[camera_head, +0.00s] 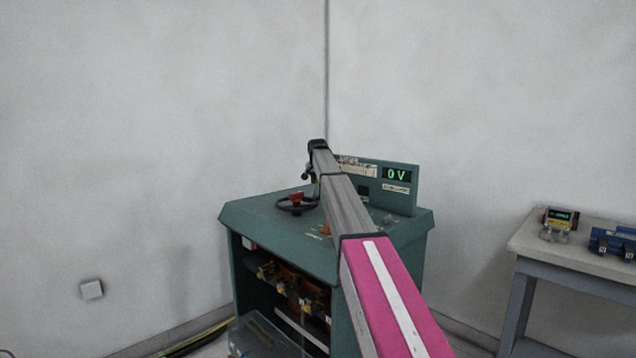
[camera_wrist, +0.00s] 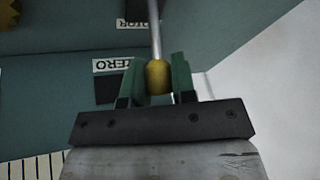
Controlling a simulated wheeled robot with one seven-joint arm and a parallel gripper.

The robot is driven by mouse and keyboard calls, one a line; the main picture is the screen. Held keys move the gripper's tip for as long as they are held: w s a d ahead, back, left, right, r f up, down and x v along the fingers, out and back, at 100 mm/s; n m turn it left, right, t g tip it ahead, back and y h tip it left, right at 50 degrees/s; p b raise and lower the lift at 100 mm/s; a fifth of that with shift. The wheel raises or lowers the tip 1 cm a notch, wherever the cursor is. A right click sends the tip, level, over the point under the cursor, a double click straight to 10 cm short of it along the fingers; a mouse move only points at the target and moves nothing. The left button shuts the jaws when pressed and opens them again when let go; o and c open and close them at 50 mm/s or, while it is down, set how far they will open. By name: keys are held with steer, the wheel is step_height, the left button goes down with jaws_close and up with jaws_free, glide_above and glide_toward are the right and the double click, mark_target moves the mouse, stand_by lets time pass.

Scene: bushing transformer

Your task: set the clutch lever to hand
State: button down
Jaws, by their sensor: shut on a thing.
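The clutch lever shows in the wrist view as a silver rod (camera_wrist: 155,35) with a yellow knob (camera_wrist: 158,77) at its near end. My gripper (camera_wrist: 158,74) has its two green fingers on either side of the knob and is shut on it. A label that reads MOTOR (camera_wrist: 137,24) is next to the rod at the top of the wrist view, upside down. In the head view the lever cannot be made out, and my arm covers part of the green console (camera_head: 265,225).
A handwheel with a red part (camera_head: 297,198) is on the console top, left of my arm. A side table (camera_head: 572,262) with instruments stands at the right.

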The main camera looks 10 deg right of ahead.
steer(key=shift+s+a+r+t+h, duration=0.2)
steer(key=shift+s+a+t+h, duration=0.65)
steer(key=shift+h, duration=0.25)
steer(key=shift+s+a+r+n+t+h, duration=0.1)
steer(key=shift+s+a+n+t+h, duration=0.1)
steer(key=shift+a+t+h, duration=0.2)
steer(key=shift+s+a+r+n+t+h, duration=0.1)
steer(key=shift+s+a+n+t+h, duration=0.15)
steer(key=shift+t+h, duration=0.25)
steer(key=shift+w, duration=0.1)
steer(key=c, duration=0.9)
jaws_free()
steer(key=shift+a, duration=0.1)
steer(key=shift+c, duration=0.2)
steer(key=v, duration=1)
steer(key=shift+r, duration=0.3)
